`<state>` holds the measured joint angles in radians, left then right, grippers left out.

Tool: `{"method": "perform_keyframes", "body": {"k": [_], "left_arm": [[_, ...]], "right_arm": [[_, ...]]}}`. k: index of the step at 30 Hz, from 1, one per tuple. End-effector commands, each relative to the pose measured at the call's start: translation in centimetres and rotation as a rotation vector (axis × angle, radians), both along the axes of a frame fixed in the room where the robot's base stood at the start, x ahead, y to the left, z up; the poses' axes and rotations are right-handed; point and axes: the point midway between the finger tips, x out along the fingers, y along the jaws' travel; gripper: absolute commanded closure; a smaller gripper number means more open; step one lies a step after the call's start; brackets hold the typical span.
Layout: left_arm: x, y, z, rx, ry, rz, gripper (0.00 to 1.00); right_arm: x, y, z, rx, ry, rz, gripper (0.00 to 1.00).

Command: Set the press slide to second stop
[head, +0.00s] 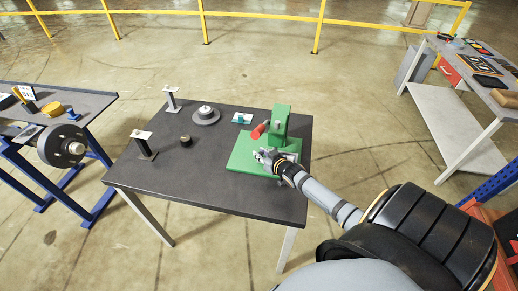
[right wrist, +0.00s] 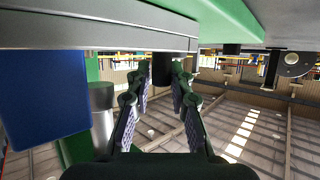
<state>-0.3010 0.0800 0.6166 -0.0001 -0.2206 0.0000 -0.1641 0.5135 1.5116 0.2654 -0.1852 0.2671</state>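The green press (head: 280,125) stands on its green base plate (head: 240,158) at the right side of the dark table, with a red handle (head: 260,130) on its left. My right gripper (head: 262,156) is low over the base, in front of the upright, and hides part of the press. In the right wrist view a grey rail-like part (right wrist: 80,36) crosses the top. My right fingers (right wrist: 160,92) stand apart, with a dark knob (right wrist: 162,69) in line between their tips; contact is not clear. The slide's stop marks cannot be made out. My left gripper is out of view.
The dark table (head: 220,190) also holds a round grey disc piece (head: 206,116), a small dark cylinder (head: 186,141) and two small stands (head: 145,145). Its front area is clear. A blue block (right wrist: 40,95) and grey cylinder (right wrist: 103,100) are close on the wrist view's left.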

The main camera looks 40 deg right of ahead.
Motion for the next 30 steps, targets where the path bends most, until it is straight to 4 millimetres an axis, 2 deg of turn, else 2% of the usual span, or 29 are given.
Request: {"method": "perform_keyframes", "body": {"k": [1, 4, 30], "left_arm": [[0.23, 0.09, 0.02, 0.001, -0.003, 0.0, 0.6], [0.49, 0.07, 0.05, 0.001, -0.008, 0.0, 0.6], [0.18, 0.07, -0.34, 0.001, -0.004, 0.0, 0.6]], "right_arm": [[-0.06, -0.06, -0.12, -0.001, 0.003, -0.001, 0.71], [-0.04, -0.03, -0.06, -0.001, 0.001, -0.001, 0.59], [0.4, 0.23, 0.09, -0.001, -0.005, 0.001, 0.59]]}}
